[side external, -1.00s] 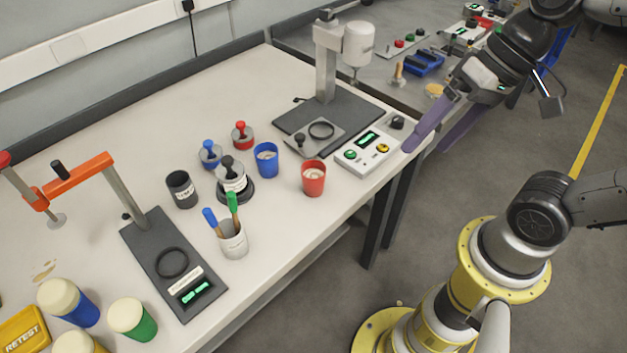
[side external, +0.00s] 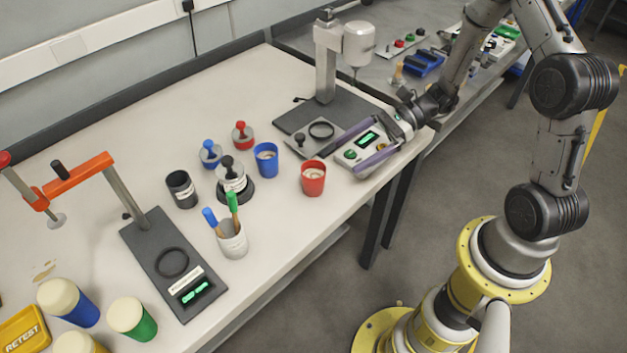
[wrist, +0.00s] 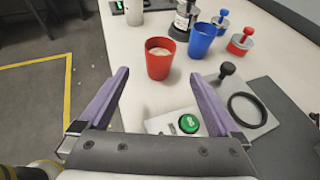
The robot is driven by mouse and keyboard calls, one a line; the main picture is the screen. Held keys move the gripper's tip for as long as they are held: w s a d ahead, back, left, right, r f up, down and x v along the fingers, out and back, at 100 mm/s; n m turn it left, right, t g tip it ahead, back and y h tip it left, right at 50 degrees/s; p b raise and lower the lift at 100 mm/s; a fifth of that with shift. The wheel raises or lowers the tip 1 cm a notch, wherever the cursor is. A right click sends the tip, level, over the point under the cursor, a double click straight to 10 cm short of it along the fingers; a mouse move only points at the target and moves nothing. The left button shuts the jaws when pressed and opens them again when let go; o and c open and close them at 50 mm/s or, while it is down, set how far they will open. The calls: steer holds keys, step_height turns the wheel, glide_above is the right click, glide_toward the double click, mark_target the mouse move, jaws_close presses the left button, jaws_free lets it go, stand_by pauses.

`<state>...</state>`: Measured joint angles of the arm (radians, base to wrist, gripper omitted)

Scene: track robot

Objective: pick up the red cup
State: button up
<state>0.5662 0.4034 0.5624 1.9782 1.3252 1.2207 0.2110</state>
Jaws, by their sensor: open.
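The red cup (side external: 313,178) stands upright near the front edge of the white bench, with pale contents inside. In the wrist view the red cup (wrist: 159,60) lies ahead of the fingers, a little beyond their tips. My gripper (side external: 340,164) is open and empty, with its two purple fingers spread. It hovers over the control box, to the right of the cup, pointing toward it. In the wrist view my gripper (wrist: 160,76) shows its fingers on either side of the cup's line, not touching it.
A blue cup (side external: 266,160) stands just behind and left of the red cup. The control box (side external: 368,147) with lit buttons is beneath my fingers, and a press stand (side external: 326,70) rises behind. A white holder (side external: 233,240) with tools stands left. The bench's front edge is close.

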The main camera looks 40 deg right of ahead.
mark_target(324, 169)
steer(key=x, duration=0.8)
steer(key=shift+f, duration=0.1)
steer(key=shift+r+x, duration=0.2)
steer(key=shift+x, duration=2.5)
jaws_close()
